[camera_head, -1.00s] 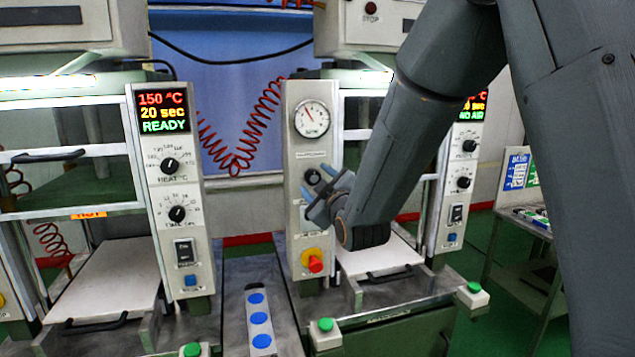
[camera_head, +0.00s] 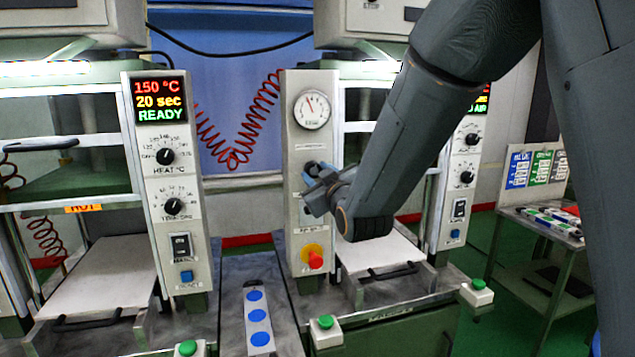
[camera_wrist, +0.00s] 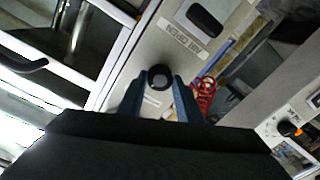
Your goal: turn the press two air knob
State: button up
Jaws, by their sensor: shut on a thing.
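The press two air knob is a round black knob (camera_wrist: 160,76) on a pale panel. In the wrist view it sits between the blue fingertips of my gripper (camera_wrist: 157,92), which is shut on it. In the head view my gripper (camera_head: 316,188) is at the front of the middle panel (camera_head: 300,228), below the round gauge (camera_head: 312,109). The knob there is mostly hidden by the fingers, so its pointer cannot be read. Press two's display (camera_head: 481,104) is largely covered by my arm.
A red-and-yellow button (camera_head: 315,260) is below my gripper on the same panel. Press one's display (camera_head: 160,101) reads 150 °C, 20 sec, READY. A strip with blue discs (camera_head: 257,318) lies between the presses. A side table (camera_head: 540,235) stands at the right.

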jog(key=m+b, duration=0.1)
jog(key=m, duration=0.1)
jog(key=m+b, duration=0.2)
jog(key=shift+f+m, duration=0.2)
jog(key=shift+m, duration=0.1)
jog(key=shift+m+b, duration=1.3)
jog(key=shift+m, duration=0.4)
jog(key=shift+r, duration=0.1)
jog(key=o, duration=1)
jog(key=shift+o, duration=0.2)
jog(key=shift+s, duration=0.15)
jog(key=b+v, duration=0.2)
jog(key=v, duration=0.5)
jog(key=shift+s, duration=0.25)
